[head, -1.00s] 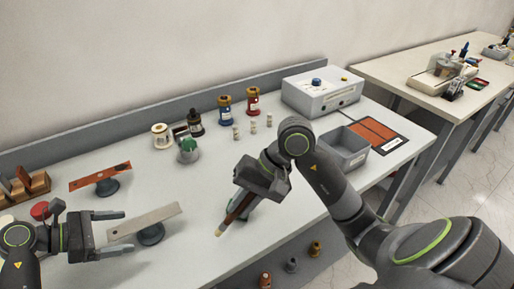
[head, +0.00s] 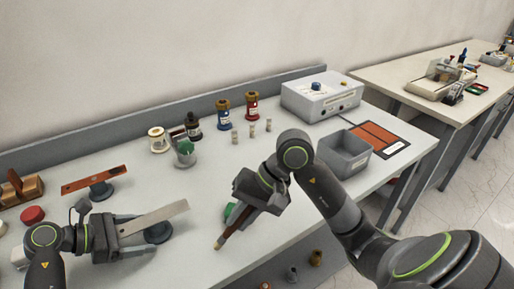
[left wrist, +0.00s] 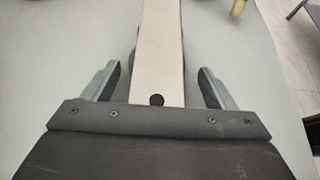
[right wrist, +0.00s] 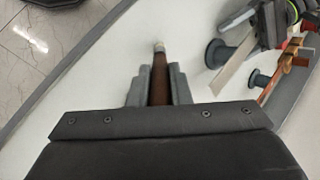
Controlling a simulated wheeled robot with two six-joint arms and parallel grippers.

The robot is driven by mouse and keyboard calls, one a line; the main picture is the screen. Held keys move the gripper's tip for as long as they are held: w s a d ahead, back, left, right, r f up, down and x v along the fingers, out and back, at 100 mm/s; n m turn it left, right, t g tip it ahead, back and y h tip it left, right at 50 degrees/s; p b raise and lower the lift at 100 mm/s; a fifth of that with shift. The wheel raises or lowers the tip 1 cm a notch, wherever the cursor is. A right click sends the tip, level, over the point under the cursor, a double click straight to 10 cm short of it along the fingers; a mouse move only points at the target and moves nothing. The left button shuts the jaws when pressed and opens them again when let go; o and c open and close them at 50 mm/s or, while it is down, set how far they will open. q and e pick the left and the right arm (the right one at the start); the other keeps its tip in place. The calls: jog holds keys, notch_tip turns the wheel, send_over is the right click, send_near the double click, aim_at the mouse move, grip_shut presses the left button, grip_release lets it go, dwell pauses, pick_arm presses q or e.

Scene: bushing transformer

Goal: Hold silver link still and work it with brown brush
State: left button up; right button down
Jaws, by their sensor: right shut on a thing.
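The silver link (head: 152,219) is a flat pale bar resting on a dark round stand (head: 158,233) at the front left of the table. My left gripper (head: 128,235) is at the link's left end. In the left wrist view the link (left wrist: 161,50) runs between the two fingers (left wrist: 158,85), with a gap on each side, so the gripper is open around it. My right gripper (head: 240,215) is shut on the brown brush (head: 226,232). The brush points down and left, its pale tip apart from the link. The brush (right wrist: 159,80) also shows between the fingers in the right wrist view.
A copper-coloured bar (head: 95,180) lies on another stand behind the link. A green-topped jar (head: 185,152), several bottles, a grey bin (head: 345,152) and a grey box (head: 322,95) stand farther back. Table surface is clear between the link and the brush.

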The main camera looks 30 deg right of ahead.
pick_arm(q)
jog(key=c, duration=1.5)
jog(key=o, duration=1.2)
jog(key=shift+a, duration=0.1)
jog(key=v, duration=1.2)
